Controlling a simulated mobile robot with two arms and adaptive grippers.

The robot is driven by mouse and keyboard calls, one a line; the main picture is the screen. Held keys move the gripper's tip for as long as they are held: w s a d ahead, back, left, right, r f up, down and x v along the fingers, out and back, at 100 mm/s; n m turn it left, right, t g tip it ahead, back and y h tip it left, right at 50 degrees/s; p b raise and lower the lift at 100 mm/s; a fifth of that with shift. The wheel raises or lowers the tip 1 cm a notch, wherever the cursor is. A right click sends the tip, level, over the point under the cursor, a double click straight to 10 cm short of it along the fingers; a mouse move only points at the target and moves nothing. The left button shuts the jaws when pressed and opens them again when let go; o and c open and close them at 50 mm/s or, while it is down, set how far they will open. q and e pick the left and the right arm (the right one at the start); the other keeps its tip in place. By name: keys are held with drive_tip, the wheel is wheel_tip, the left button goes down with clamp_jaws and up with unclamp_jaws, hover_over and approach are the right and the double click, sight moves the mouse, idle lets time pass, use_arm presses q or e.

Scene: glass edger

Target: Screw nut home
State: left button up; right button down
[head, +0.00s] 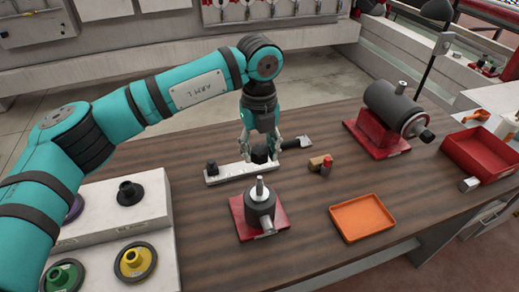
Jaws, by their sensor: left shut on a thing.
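My left gripper (261,150) points down over the far middle of the table. Its fingers are shut on a black nut (259,155), which is partly hidden between them, close above or on a pale bar (231,173). I cannot tell whether the nut touches the bar. A spindle unit (260,207) on a red base stands nearer to me. Its bare metal shaft (260,187) points up, with no nut on it. My right gripper is not in view.
Another black piece (211,168) stands on the bar's left end. A dark-handled tool (296,142), small tan and red blocks (321,163), an orange tray (362,217) and a grey motor (396,108) stand to the right. Flanged wheels (135,262) lie on the left stand.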

sight(259, 177)
use_arm(q)
drive_tip(key=shift+f+b, duration=2.15)
drive_tip(key=shift+f, duration=0.5)
drive_tip(key=shift+b, duration=0.75)
drive_tip(key=shift+f+b, duration=1.1)
drive_tip(key=shift+f, duration=0.25)
drive_tip(key=o, duration=1.3)
drive_tip(key=shift+c, duration=0.2)
wheel_tip(259, 177, up, 12)
drive_tip(key=shift+r, duration=0.1)
